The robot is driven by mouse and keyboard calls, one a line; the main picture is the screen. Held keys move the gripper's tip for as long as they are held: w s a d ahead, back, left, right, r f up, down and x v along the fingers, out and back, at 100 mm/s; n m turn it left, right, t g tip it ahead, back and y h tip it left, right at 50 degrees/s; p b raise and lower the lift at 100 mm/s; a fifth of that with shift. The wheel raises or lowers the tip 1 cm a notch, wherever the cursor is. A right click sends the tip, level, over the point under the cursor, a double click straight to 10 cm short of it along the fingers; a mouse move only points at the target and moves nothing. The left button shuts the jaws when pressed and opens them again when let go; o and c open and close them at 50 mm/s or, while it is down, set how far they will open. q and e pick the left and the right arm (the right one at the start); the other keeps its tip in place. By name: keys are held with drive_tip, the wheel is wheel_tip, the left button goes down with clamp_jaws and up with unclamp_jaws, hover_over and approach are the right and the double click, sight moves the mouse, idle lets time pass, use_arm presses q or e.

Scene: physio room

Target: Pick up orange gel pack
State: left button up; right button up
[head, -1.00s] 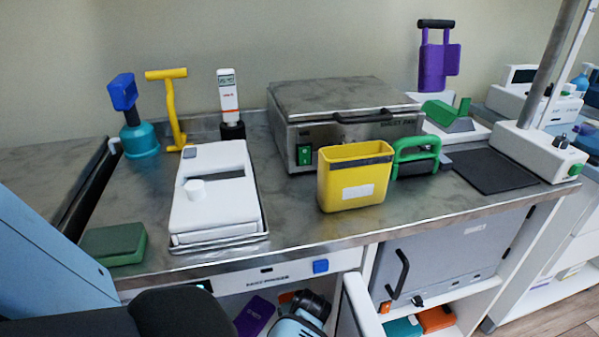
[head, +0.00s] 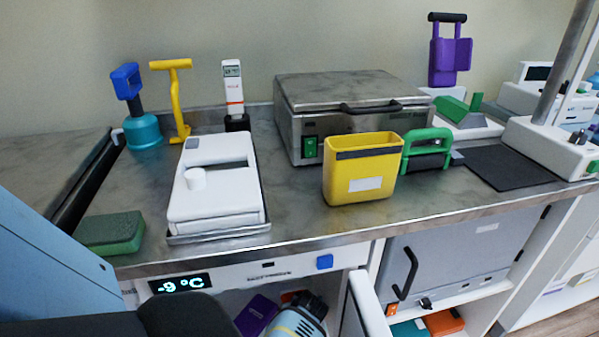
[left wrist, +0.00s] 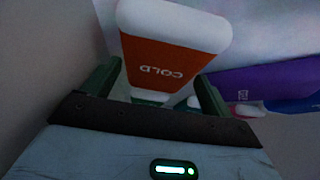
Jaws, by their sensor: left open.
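The orange gel pack, marked COLD and with white ends, shows large in the left wrist view (left wrist: 165,72). Its near part lies between the two green fingers of my left gripper (left wrist: 157,80), which are apart with gaps beside it. In the head view my left gripper (head: 297,321) reaches into the open compartment under the counter. A small orange bit shows behind it there, mostly hidden. A purple pack (head: 257,315) lies to the left of the gripper; it is at the right in the wrist view (left wrist: 270,82). My right gripper is not in view.
The open white door (head: 368,305) stands right of the gripper. The counter's front edge (head: 300,243) runs above the compartment. Teal and orange packs (head: 443,321) lie on a separate shelf at right. A yellow bin (head: 362,185) stands on the counter.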

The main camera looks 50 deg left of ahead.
use_arm(q)
drive_tip(key=shift+f, duration=0.15)
drive_tip(key=shift+w, duration=0.1)
drive_tip(key=c, duration=0.8)
drive_tip(key=shift+r, duration=0.2)
drive_tip(key=shift+c, duration=0.2)
drive_tip(key=shift+a+r, duration=0.1)
drive_tip(key=shift+r, duration=0.15)
wheel_tip(320, 180, up, 6)
drive_tip(key=p, duration=0.3)
drive_tip(key=shift+r, duration=0.25)
drive_tip(key=s+a+p, duration=0.1)
drive_tip(key=s+a, duration=0.1)
drive_tip(key=s, duration=0.7)
drive_tip(key=s+a+p, duration=0.2)
drive_tip(key=s+a, duration=0.1)
drive_tip(key=s, duration=0.7)
drive_tip(key=shift+s+a+f, duration=0.15)
drive_tip(key=shift+a, duration=0.15)
drive_tip(key=shift+d, duration=0.1)
